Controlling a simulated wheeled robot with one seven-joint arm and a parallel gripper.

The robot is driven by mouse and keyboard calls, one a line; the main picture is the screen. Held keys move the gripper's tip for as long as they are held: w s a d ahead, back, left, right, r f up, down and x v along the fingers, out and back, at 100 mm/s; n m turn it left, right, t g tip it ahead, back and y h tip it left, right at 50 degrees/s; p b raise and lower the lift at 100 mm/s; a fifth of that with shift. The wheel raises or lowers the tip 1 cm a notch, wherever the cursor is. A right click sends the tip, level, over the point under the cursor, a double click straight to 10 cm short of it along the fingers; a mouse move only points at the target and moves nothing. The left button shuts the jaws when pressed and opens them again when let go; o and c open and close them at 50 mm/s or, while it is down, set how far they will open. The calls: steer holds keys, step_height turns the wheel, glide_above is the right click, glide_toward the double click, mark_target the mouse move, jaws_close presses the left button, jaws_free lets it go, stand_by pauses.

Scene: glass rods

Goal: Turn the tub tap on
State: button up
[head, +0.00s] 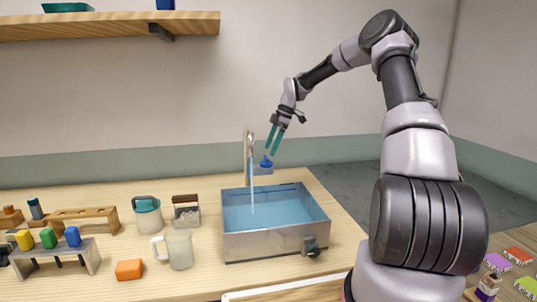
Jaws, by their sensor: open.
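The tub (277,238) is a steel basin on the wooden counter, with blue water inside. Its tap (247,150) stands at the back left edge with a curved spout. A pale blue stream (252,195) runs from the spout down into the tub. A blue knob (266,162) sits on a small grey block just right of the tap. My gripper (271,151) points down with green fingers, open and empty, just above the blue knob. I cannot tell whether the fingertips touch the knob. A dark round fitting (311,246) is on the tub's front right.
A white mug (179,249), an orange block (129,269), a teal-lidded jar (148,215) and a handled caddy (187,211) stand left of the tub. A rack with coloured blocks (55,253) is at the far left. A shelf (110,25) hangs above.

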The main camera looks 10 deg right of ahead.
steer(key=v, duration=0.7)
steer(key=s+a+r+m+t+h, duration=0.1)
steer(key=s+r+m+t+h, duration=0.1)
steer(key=s+r+m, duration=0.7)
steer(key=s+a+r+m+t+h, duration=0.15)
steer(key=s+r, duration=0.35)
steer(key=s, duration=0.7)
steer(key=s+d+r+m+t, duration=0.1)
steer(key=s+m+t, duration=0.1)
steer(key=s+m, duration=0.4)
steer(key=s+d+m+t+y, duration=0.1)
steer(key=s+m, duration=0.5)
steer(key=s, duration=0.7)
steer(key=shift+d+r+t, duration=0.35)
steer(key=shift+d+r, duration=0.05)
steer(key=shift+d, duration=0.15)
